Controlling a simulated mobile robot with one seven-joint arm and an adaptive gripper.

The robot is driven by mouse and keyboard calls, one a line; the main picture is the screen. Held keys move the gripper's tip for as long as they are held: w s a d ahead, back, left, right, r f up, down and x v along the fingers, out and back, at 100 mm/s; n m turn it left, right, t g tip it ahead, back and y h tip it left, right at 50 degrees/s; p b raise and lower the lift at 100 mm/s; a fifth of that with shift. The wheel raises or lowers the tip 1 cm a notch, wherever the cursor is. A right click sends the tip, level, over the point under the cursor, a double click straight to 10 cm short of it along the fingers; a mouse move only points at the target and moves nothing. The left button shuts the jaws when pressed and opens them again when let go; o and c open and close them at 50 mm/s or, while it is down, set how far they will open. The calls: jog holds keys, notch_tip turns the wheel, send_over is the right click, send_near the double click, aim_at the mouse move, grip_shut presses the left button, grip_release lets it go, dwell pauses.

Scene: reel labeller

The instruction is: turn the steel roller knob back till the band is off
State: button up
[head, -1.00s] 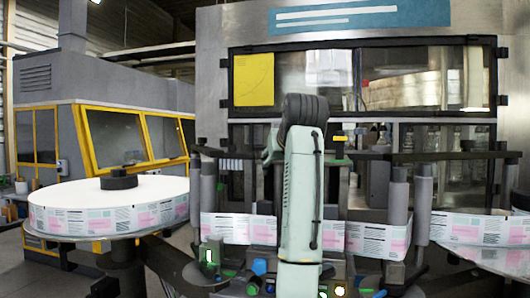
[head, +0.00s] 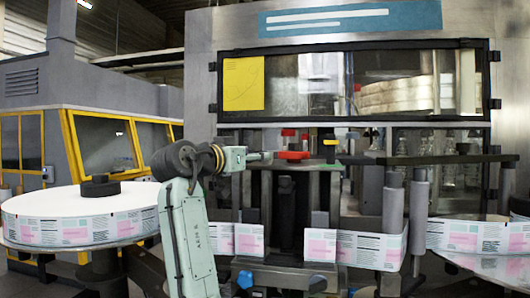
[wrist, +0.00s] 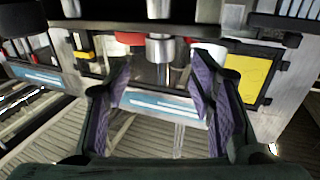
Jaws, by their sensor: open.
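My gripper (wrist: 165,75) is open and empty in the wrist view, with its purple-padded fingers apart. A bright steel cylinder (wrist: 160,49), which looks like the roller knob, shows beyond and between the fingertips, apart from them. The printed white and pink label band (head: 372,249) runs across the labeller front in the head view. It also passes left of the dark central post as a shorter stretch (head: 249,239). My pale green arm stands at left of centre in the head view and hides part of the band; its wrist reaches right. I cannot tell the knob apart in the head view.
A large label reel (head: 82,220) lies on the left. Grey upright rollers (head: 393,215) stand right of centre. A red disc (head: 293,156) sits on the machine top. Behind is a glazed cabinet with a yellow sheet (head: 243,83).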

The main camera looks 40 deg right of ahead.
jog(key=p+x, duration=0.2)
jog(key=x, duration=0.5)
jog(key=shift+w+d+p, duration=0.1)
jog(key=shift+d+p, duration=0.05)
jog(key=shift+p, duration=0.2)
jog(key=shift+c, duration=0.3)
grip_shut()
